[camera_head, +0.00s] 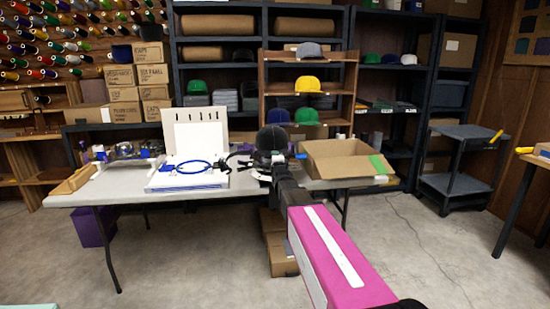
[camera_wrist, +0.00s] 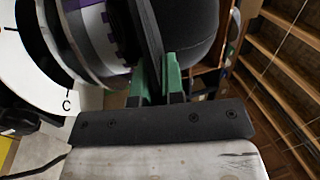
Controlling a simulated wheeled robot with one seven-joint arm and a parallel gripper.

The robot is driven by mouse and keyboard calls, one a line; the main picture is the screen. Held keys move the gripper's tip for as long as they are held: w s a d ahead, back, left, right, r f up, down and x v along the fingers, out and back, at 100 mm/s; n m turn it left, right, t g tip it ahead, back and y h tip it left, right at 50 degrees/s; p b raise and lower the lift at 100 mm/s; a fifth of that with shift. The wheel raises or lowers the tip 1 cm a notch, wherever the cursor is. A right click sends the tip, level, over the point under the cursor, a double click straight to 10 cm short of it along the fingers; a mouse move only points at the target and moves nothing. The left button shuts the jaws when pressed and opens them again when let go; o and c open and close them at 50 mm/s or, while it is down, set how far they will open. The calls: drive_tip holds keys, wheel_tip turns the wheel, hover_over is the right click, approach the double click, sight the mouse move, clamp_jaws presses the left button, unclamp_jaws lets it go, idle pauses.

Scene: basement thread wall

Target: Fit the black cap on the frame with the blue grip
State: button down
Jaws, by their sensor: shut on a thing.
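The black cap (camera_head: 271,137) is above the right part of the table, with its crown up in the head view. In the wrist view the cap's rounded dark crown (camera_wrist: 190,28) fills the upper middle. My gripper (camera_wrist: 158,80) has green fingertips shut on the cap's dark brim. A round banded fixture (camera_wrist: 92,35) with white, grey and purple parts is close beside the cap, in front of a white dial lettered C (camera_wrist: 48,92). A small blue piece (camera_head: 300,156) shows just right of the cap. My arm hides much of this spot, and I cannot tell whether cap and frame touch.
On the grey table (camera_head: 125,187) are a blue ring (camera_head: 193,166) on a white box, a blue-and-metal device (camera_head: 125,152) at left, and an open cardboard box (camera_head: 345,160) right of the cap. Shelves with caps stand behind. A dark cart (camera_head: 455,185) is at right.

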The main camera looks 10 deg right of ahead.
drive_tip(key=shift+w+f, duration=0.25)
drive_tip(key=shift+f, duration=1.1)
drive_tip(key=shift+w+f, duration=0.2)
drive_tip(key=shift+f, duration=1.1)
idle(2.1)
drive_tip(key=c, duration=1.1)
unclamp_jaws()
drive_tip(key=shift+c, duration=0.2)
drive_tip(key=shift+s, duration=0.1)
drive_tip(key=v, duration=1)
drive_tip(key=s+f+n+g, duration=0.5)
drive_tip(key=f, duration=0.3)
drive_tip(key=s+f+n+g, duration=0.4)
drive_tip(key=s+f+g, duration=0.1)
drive_tip(key=f, duration=0.3)
drive_tip(key=s+f+n+g, duration=0.3)
drive_tip(key=s+n+g, duration=0.1)
drive_tip(key=s, duration=0.5)
drive_tip(key=s+f+n+g, duration=0.3)
drive_tip(key=s+n+g, duration=0.2)
drive_tip(key=s, duration=0.4)
drive_tip(key=shift+s+g, duration=0.2)
drive_tip(key=shift+g, duration=0.6)
